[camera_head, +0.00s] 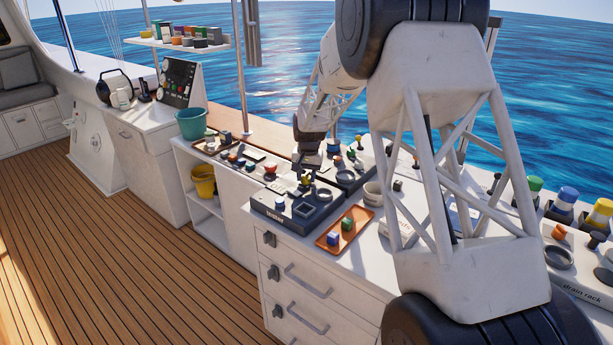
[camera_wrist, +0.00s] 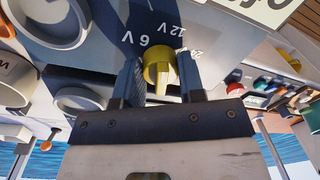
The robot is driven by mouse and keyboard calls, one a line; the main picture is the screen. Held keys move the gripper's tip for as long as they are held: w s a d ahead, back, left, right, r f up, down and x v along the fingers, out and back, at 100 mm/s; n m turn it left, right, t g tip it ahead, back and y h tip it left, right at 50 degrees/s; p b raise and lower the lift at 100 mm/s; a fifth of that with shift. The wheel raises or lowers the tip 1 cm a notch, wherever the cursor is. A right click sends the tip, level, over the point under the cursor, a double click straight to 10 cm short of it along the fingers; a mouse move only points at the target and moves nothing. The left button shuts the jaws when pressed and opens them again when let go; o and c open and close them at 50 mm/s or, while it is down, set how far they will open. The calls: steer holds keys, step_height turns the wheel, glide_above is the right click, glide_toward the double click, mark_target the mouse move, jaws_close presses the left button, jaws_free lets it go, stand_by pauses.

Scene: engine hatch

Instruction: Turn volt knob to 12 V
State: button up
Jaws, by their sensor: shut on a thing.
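The volt knob (camera_wrist: 157,70) is yellow and sits on a grey panel between my gripper's two dark fingers. Printed marks "6 V" (camera_wrist: 137,38) and "12 V" (camera_wrist: 170,30) show beyond it, with a third small, hard-to-read mark to the right. My gripper (camera_wrist: 161,80) is shut on the knob. The knob's ridge runs roughly up and down in the wrist view; I cannot tell which mark it points at. In the head view, my gripper (camera_head: 305,177) is over the dark grey device (camera_head: 290,215) on the counter, with a bit of yellow under it.
An orange tray (camera_head: 330,243) with a blue and a green block lies right of the device. Other small parts and a tray (camera_head: 210,146) crowd the counter behind. Bottles with coloured caps (camera_head: 566,197) stand at the right. The deck floor (camera_head: 150,250) is clear.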

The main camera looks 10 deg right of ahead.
mark_target(307, 174)
steer(key=shift+m, duration=1.2)
steer(key=o, duration=0.9)
steer(key=shift+r, duration=0.1)
steer(key=shift+s+d+r, duration=0.1)
steer(key=shift+r, duration=3.7)
